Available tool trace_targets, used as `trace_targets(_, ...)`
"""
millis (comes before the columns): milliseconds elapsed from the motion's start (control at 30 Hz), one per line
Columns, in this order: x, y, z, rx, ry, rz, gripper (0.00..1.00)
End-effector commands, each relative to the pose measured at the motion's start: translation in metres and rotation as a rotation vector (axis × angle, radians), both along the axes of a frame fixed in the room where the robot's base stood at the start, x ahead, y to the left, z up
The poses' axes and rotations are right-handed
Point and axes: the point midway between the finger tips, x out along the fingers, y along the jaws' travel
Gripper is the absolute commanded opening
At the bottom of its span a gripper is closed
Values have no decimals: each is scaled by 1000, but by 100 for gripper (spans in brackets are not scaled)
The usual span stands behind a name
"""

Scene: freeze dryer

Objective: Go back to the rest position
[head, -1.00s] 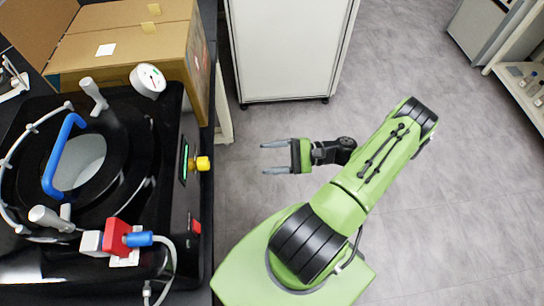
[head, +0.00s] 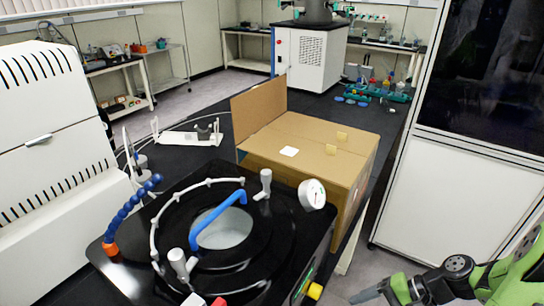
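My gripper (head: 374,295) shows at the bottom right of the head view, partly cut off by the lower edge. One grey finger shows, pointing left; the other is out of frame. Nothing is seen held at the visible finger. The black freeze dryer (head: 275,239) stands to the left of my gripper, apart from it. Its round lid has a blue handle (head: 218,208), and a white gauge (head: 312,194) stands at its back right corner.
A white cabinet (head: 435,195) stands behind my arm. A white machine (head: 50,150) fills the left side. Grey floor (head: 390,262) is free between the bench and the cabinet.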

Motion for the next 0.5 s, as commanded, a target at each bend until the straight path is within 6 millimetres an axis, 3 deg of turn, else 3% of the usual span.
trace_targets(267, -12, 45, 79, -511, -164, 335, 65)
trace_targets(500, -50, 76, 143, -844, -441, 501, 65)
